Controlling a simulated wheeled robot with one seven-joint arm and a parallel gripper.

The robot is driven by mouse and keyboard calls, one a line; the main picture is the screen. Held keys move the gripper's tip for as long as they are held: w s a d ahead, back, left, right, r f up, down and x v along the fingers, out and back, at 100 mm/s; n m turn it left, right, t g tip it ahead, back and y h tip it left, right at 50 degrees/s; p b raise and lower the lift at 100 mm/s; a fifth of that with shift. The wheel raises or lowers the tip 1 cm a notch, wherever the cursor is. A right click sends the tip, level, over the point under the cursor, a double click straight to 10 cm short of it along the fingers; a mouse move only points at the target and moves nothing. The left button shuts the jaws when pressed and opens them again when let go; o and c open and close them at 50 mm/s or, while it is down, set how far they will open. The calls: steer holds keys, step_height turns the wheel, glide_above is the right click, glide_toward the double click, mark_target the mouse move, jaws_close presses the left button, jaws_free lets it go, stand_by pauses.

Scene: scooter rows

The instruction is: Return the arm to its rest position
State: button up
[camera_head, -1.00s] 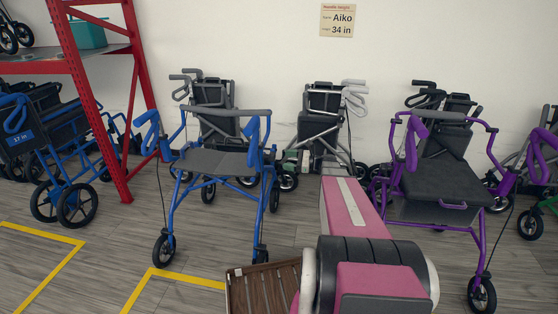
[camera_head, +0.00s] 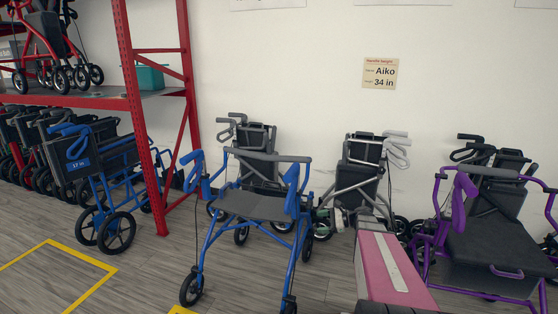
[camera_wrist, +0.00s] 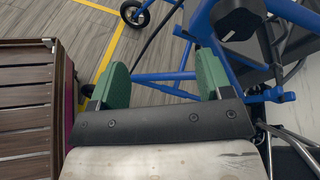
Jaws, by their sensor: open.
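In the wrist view, my gripper (camera_wrist: 160,82) has its two green fingers spread wide apart, with nothing between them. Beyond the fingers are the blue tubes of the blue walker and a floor with a yellow line. In the head view, my pink arm reaches forward at the lower right. My gripper (camera_head: 338,219) shows small and partly hidden at the arm's far end, close to the right side of the blue walker (camera_head: 262,205). I cannot tell from this view whether they touch.
A purple walker (camera_head: 500,245) stands right of my arm. A grey folded walker (camera_head: 358,182) stands behind, by the wall. A red shelf post (camera_head: 140,120) rises at left, beside another blue walker (camera_head: 108,175). A brown slatted crate (camera_wrist: 28,105) lies left in the wrist view. Open floor lies front left.

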steer(key=s+a+f+n+g+h, duration=0.2)
steer(key=s+n+h, duration=0.5)
steer(key=s+n, duration=0.1)
steer(key=s+a+f+n+g+h, duration=0.2)
steer(key=s+a+n+h, duration=0.1)
steer(key=s+n+h, duration=0.4)
steer(key=shift+s+f+n, duration=0.2)
steer(key=shift+s+n, duration=0.2)
steer(key=shift+s, duration=0.35)
